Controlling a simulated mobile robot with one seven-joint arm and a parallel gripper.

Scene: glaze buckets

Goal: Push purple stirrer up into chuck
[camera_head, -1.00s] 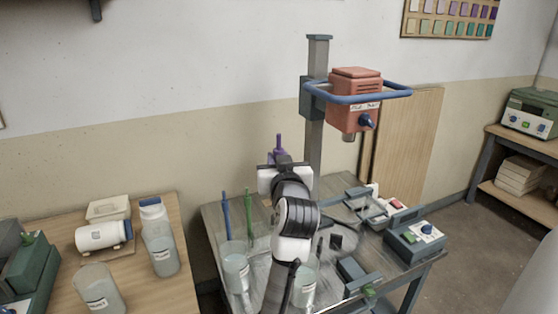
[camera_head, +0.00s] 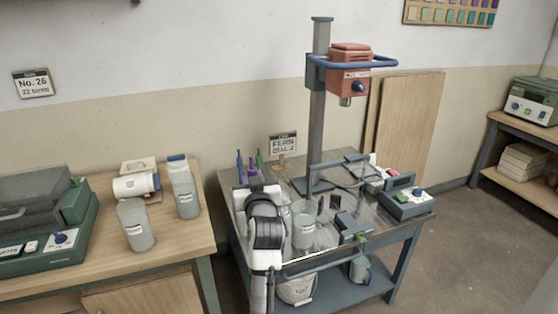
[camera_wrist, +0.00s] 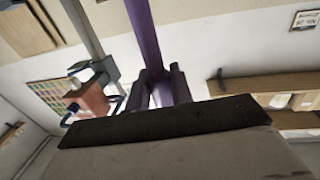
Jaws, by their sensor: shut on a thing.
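The purple stirrer (camera_head: 253,171) is at the left of the metal bench in the head view, mostly hidden behind my arm. In the wrist view its purple shaft (camera_wrist: 146,35) runs up between the two dark fingers of my gripper (camera_wrist: 160,85), which is shut on it. The orange mixer head (camera_head: 349,72) sits high on a grey post, with the small metal chuck (camera_head: 345,101) under it. The stirrer is apart from the chuck, lower and to its left. The mixer head (camera_wrist: 93,99) also shows left of the stirrer in the wrist view.
A blue guard bar (camera_head: 385,62) rings the mixer head. Blue and green stirrers (camera_head: 259,158) stand near the purple one. A clear container (camera_head: 303,228), a grey-green control box (camera_head: 407,203) and a sign (camera_head: 283,144) crowd the bench. A wooden table (camera_head: 205,215) stands left.

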